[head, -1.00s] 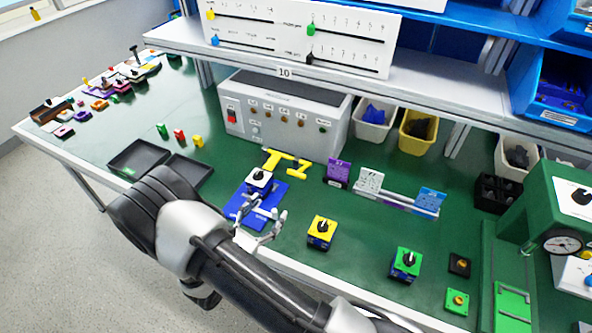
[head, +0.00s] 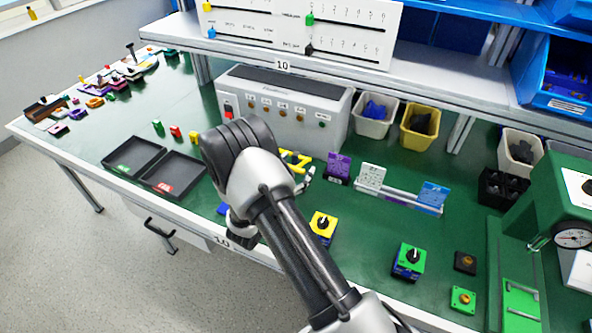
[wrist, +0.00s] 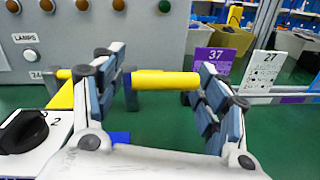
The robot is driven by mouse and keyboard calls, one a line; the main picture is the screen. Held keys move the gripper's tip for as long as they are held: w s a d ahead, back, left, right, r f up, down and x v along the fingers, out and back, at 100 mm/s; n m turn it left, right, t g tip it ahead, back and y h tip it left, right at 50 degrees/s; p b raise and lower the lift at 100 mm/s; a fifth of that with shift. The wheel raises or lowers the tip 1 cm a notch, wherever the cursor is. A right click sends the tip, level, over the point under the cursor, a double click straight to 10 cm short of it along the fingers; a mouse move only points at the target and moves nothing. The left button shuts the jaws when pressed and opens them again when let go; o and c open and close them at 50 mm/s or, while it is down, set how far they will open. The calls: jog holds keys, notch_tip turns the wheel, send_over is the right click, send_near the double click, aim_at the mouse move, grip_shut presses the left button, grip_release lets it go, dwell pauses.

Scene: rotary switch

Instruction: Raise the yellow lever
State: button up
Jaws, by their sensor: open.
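The yellow lever (head: 294,157) is on the green bench in front of the grey lamp box, partly hidden by my arm in the head view. In the wrist view its yellow bar (wrist: 165,80) lies level across the gap between my fingers. My gripper (wrist: 160,92) is open, with one finger at each end of the visible bar; whether they touch it is unclear. In the head view the gripper (head: 304,178) is just in front of the lever. More yellow (wrist: 63,92) shows behind and left of the left finger.
The grey lamp box (head: 285,105) stands close behind the lever. A white block with a black rotary knob (wrist: 25,130) is close at the left. The purple card 37 (head: 338,167) stands to the right. A yellow switch block (head: 322,229) sits nearer the front edge.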

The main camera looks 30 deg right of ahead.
jog(key=shift+w+d, duration=0.2)
jog(key=shift+d, duration=0.1)
jog(key=shift+c, duration=0.3)
